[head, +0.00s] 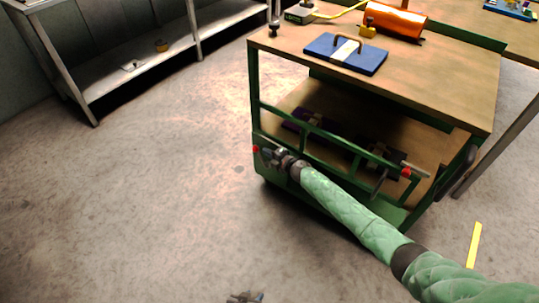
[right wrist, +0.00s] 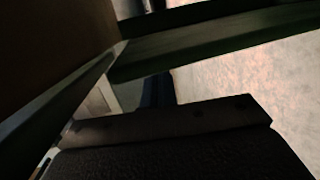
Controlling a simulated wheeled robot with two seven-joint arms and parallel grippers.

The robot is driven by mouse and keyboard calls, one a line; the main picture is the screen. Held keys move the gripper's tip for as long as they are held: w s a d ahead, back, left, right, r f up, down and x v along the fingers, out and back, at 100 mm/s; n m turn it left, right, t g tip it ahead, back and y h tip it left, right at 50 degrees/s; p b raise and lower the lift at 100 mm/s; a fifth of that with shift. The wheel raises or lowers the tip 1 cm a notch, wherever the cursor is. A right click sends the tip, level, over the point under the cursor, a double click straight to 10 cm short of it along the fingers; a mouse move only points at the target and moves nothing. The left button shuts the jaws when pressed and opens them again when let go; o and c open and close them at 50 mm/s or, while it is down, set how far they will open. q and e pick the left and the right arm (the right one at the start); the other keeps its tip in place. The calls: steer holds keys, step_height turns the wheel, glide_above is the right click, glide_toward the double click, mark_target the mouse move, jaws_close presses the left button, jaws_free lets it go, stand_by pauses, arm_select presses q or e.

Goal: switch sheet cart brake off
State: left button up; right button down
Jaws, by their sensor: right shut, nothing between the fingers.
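The green cart (head: 256,85) with a wooden top stands at the centre right. On its near side, a red-tipped part (head: 256,149) shows at the left end and a lever with a red knob (head: 406,171) at the right end. I cannot tell which one is the brake or how it is set. My right gripper (head: 267,153) is shut and empty, close beside the left red tip; I cannot tell if they touch. In the right wrist view, a dark green cart bar (right wrist: 210,40) crosses the top, and no red tip shows. My left gripper (head: 245,297) is at the bottom edge, mostly cut off.
A metal shelf (head: 150,70) stands at the upper left. A yellow strip (head: 474,246) marks the floor. The left floor is clear.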

arm_select(q)
steer(key=shift+r, duration=0.55)
arm_select(e)
steer(key=f+v, duration=0.2)
steer(key=v, duration=1)
steer(key=shift+s+d+f, duration=0.25)
steer(key=shift+f, duration=0.1)
arm_select(q)
steer(key=shift+w, duration=0.1)
